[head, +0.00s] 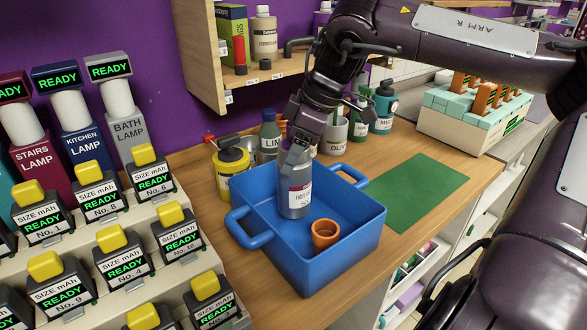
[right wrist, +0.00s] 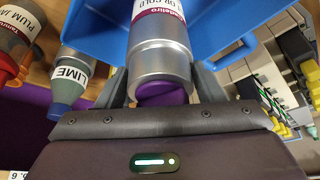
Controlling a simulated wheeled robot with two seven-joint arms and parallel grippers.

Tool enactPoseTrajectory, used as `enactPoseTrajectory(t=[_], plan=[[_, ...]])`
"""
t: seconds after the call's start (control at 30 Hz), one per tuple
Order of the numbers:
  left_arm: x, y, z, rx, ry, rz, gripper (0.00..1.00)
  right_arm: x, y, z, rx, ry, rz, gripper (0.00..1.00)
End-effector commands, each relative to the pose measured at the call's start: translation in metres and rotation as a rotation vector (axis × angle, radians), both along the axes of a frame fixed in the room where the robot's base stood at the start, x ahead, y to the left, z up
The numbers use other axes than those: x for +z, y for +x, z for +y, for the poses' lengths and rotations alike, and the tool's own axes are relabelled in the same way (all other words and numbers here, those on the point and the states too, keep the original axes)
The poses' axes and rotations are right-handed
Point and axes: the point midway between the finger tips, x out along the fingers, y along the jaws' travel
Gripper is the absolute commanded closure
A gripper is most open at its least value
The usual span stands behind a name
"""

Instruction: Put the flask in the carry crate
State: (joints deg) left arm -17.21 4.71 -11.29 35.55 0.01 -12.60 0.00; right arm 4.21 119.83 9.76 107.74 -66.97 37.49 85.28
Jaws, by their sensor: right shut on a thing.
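The flask (head: 296,190) is a grey cylinder with a white and dark red label. My right gripper (head: 298,148) is shut on its top end, and the flask hangs upright inside the outline of the blue carry crate (head: 350,248). I cannot tell whether its base touches the crate floor. In the right wrist view the flask (right wrist: 160,50) sits between the two fingers (right wrist: 165,88), with a purple part close to the palm. An orange cup (head: 325,234) stands in the crate, to the right of and nearer than the flask. My left gripper is not in view.
A yellow tin (head: 232,172) and several bottles stand behind the crate. A green mat (head: 428,190) lies bare to the right. A wooden shelf (head: 205,60) hangs above. Stepped rows of yellow-topped breakers (head: 100,250) are at the left. The counter's front edge is close to the crate.

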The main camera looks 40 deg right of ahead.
Motion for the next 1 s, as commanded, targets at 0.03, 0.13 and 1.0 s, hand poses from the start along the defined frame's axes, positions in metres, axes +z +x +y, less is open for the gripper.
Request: enactPoseTrajectory(t=[0.03, 0.13, 1.0], plan=[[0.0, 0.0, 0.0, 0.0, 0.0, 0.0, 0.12, -0.003, 0.0, 0.0, 0.0, 0.001, -0.002, 0.89], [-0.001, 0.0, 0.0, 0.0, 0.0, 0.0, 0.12, -0.014, 0.0, 0.001, 0.002, 0.002, -0.001, 0.89], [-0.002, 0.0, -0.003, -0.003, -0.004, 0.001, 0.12, -0.045, 0.0, 0.0, 0.0, 0.001, 0.001, 0.16]])
